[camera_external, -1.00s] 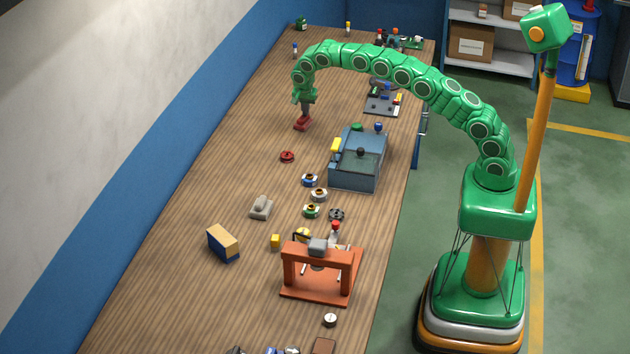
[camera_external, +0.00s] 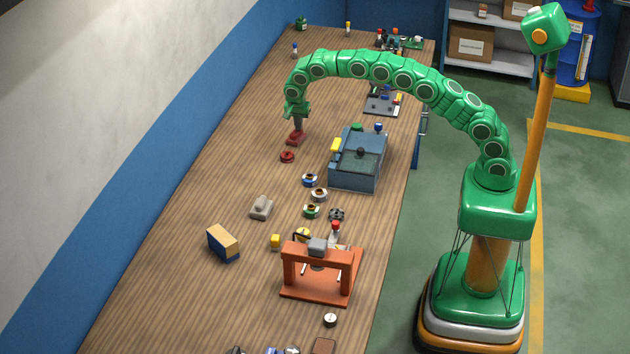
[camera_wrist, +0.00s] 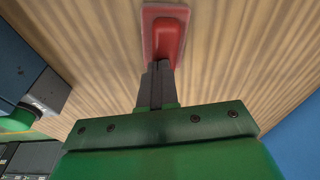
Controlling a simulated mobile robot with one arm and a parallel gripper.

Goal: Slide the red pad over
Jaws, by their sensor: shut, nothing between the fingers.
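The red pad (camera_external: 295,139) is a flat base with a raised block on top. It lies on the wooden bench, just beyond a small round red part. It also shows at the top of the wrist view (camera_wrist: 167,42). My gripper (camera_external: 298,128) is shut and empty, pointing down at the pad. In the wrist view, the closed dark fingers (camera_wrist: 160,68) meet the near end of the pad and seem to touch it. The exact contact is hard to tell.
The round red part (camera_external: 287,157) lies close in front of the pad. A blue-grey box (camera_external: 352,178) stands to the right. Several small ring-shaped parts (camera_external: 310,180) lie nearer the camera. The bench (camera_external: 215,185) is clear to the left.

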